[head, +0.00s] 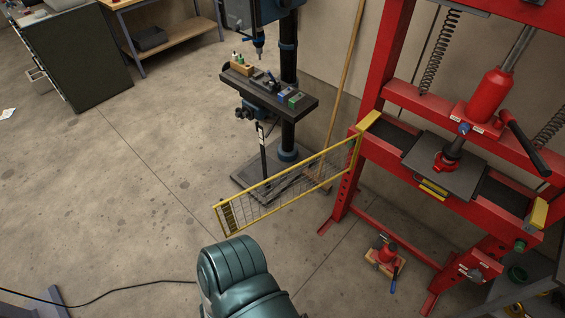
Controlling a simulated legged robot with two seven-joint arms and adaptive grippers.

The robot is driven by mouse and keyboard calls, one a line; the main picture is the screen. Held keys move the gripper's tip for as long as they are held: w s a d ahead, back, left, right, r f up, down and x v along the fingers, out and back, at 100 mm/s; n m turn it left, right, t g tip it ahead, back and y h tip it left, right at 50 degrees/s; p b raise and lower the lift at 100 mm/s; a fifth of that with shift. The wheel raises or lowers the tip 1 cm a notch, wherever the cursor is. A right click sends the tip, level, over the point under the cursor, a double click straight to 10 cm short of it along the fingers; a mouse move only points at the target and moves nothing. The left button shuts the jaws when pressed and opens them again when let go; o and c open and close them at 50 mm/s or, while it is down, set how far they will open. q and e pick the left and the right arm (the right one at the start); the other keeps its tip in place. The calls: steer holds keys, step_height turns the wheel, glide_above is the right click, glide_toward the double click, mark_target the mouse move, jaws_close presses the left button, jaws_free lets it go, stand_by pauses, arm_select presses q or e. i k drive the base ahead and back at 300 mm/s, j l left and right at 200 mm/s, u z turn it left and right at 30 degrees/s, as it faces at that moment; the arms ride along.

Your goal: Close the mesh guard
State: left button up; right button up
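The yellow mesh guard (284,187) is a framed panel beside the red shop press (385,90). Its right end is at the press's left upright, by a yellow corner block (369,122). The panel stands swung out to the left, away from the press front, so the guard is open. Its free end, with a darker patch, is at the lower left. The press bed and the dark plate (446,165) on it are uncovered. Neither of my grippers is in view.
A drill press (287,110) stands behind the guard, with small items on its table. A red bottle jack (386,251) is on the floor before the press. A dark cabinet (75,58) and a workbench (170,42) are at the back left. Floor at left is mostly clear.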

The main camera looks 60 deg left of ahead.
mark_target(224, 204)
steer(key=k+j, duration=0.1)
steer(key=j, duration=0.3)
steer(key=k+j+z, duration=0.1)
steer(key=j, duration=0.35)
steer(key=k+j, duration=0.15)
steer(key=j, duration=0.25)
steer(key=k+j+z, duration=0.1)
steer(key=j, duration=0.3)
steer(key=k+j, duration=0.15)
steer(key=j, duration=0.25)
steer(key=k+j+z, duration=0.1)
steer(key=j, duration=0.3)
steer(key=k+j, duration=0.2)
steer(key=j, duration=0.2)
steer(key=i+z, duration=0.05)
